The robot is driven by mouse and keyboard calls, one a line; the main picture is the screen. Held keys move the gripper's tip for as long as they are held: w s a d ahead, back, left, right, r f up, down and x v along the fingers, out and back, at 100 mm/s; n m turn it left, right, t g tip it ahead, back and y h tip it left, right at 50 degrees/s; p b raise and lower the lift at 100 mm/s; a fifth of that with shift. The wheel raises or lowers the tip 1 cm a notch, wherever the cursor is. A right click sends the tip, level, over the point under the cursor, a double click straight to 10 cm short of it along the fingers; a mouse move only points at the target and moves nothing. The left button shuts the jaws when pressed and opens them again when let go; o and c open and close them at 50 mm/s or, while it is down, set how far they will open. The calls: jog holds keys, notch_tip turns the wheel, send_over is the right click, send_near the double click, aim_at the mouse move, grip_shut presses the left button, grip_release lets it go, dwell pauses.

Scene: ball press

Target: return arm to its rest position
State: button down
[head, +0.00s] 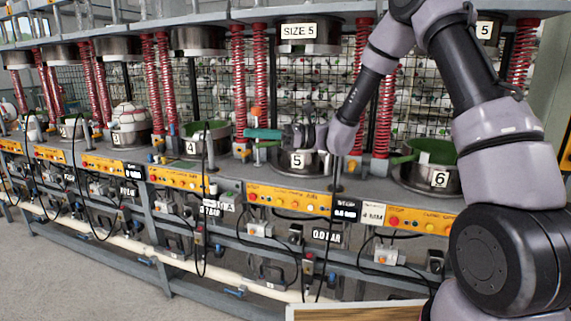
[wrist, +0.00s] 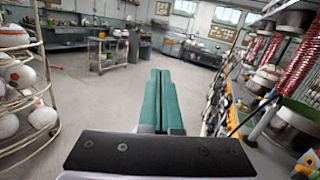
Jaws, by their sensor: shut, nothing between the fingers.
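My gripper (head: 262,134) shows in the head view in front of the press row, near the station marked 5, with its green fingers pointing left. In the wrist view my gripper (wrist: 159,75) has its two long green fingers pressed side by side with nothing between them. My arm reaches in from the right of the head view, bent over the station marked 6. The pot marked 5 (head: 297,161) is just below and behind my wrist.
The pot marked 6 (head: 440,180) is at the right, near my arm. Red springs (head: 238,85) stand between stations. An orange control panel (head: 290,202) runs along the front. A ball rack (wrist: 22,90) stands left in the wrist view, with open floor (wrist: 90,130) beside it.

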jog(key=s+d+r+n+t+h, duration=0.3)
jog(key=s+d+h, duration=0.2)
jog(key=d, duration=0.6)
jog(key=s+d+r+n+t+h, duration=0.3)
jog(key=s+d+h, duration=0.3)
jog(key=d, duration=0.5)
jog(key=s+d+r+n+t+h, duration=0.3)
jog(key=s+d+r+n+h, duration=0.1)
jog(key=s+d, duration=0.5)
jog(key=shift+d+r+n+h, duration=0.25)
jog(key=shift+d+n+h, duration=0.35)
jog(key=shift+d+h, duration=0.35)
jog(key=c, duration=1.5)
grip_release()
jog(key=shift+c, duration=0.2)
